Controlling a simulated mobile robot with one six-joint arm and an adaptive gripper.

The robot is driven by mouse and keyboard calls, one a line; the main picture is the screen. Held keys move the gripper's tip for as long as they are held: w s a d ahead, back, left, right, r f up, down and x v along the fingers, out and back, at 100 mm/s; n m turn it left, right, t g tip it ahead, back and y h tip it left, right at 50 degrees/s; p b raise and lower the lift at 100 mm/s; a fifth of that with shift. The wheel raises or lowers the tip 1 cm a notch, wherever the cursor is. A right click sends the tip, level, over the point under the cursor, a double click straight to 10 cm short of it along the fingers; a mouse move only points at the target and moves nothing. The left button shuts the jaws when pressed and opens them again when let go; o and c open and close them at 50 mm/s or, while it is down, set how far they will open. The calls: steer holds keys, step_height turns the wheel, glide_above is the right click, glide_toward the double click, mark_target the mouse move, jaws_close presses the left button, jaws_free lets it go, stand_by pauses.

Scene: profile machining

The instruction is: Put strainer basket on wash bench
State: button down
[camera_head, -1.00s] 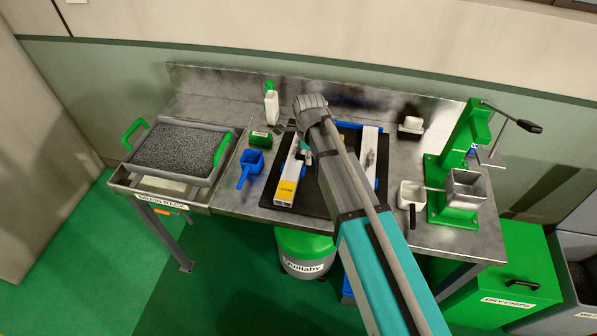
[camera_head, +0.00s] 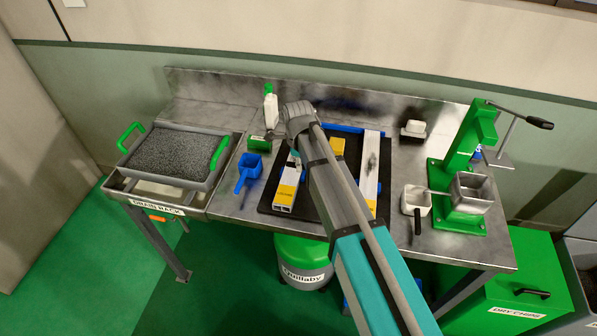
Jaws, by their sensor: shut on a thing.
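A grey basket with green handles (camera_head: 208,184), which looks like the strainer basket, sits at the left, full of dark grey granules. It rests on the metal frame labelled DRAIN RACK (camera_head: 120,186). The steel bench (camera_head: 225,205) joins it on the right; I cannot tell whether this is the wash bench. My gripper (camera_head: 293,160) is well right of the basket, over the left white-and-yellow profile on the black mat. My arm covers much of it. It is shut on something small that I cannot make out.
A white bottle (camera_head: 270,108), green block (camera_head: 257,143) and blue scoop (camera_head: 248,170) stand left of my arm. A green press (camera_head: 464,165) and white dipper (camera_head: 416,201) stand at the right. Bins stand beyond the bench's right end.

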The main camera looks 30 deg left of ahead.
steer(key=shift+w+a+f+b, duration=0.1)
steer(key=shift+a+f+b, duration=0.3)
steer(key=shift+f+b, duration=1.55)
steer(key=shift+f, duration=0.05)
steer(key=c, duration=0.6)
jaws_free()
steer(key=shift+r, duration=0.2)
steer(key=r+p, duration=1.1)
steer(key=p, duration=0.1)
steer(key=shift+a+r, duration=0.2)
steer(key=shift+r, duration=0.15)
